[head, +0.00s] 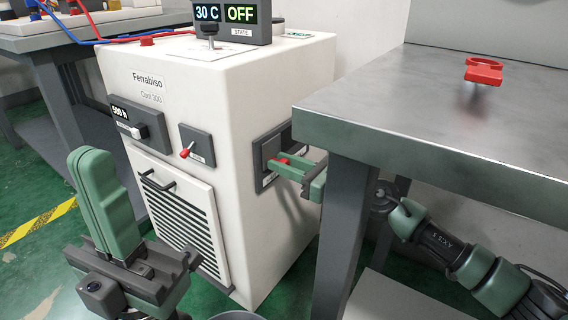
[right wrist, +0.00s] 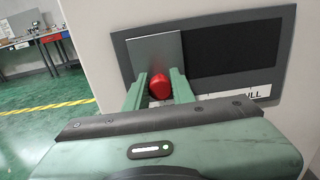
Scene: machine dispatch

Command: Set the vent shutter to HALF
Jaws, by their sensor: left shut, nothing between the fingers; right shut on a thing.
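The vent shutter is a grey sliding plate (right wrist: 153,50) in a dark frame on the machine's right side. The frame (head: 266,150) also shows in the head view. In the right wrist view the plate covers the left end of the slot, and the black opening (right wrist: 240,48) shows to its right. My right gripper (head: 290,168) is shut on the shutter's red knob (right wrist: 160,86). A label ending in "ULL" (right wrist: 252,92) sits below the slot's right end; other lettering is hidden by the gripper. My left gripper (head: 92,160) is shut and empty, pointing up in front of the machine.
The white machine (head: 200,80) has a display (head: 240,13) reading 30 C and OFF, a red-tipped lever (head: 187,150) and a louvred front panel (head: 180,210). A metal table (head: 420,100) with a red part (head: 484,70) stands close on the right, above my right arm.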

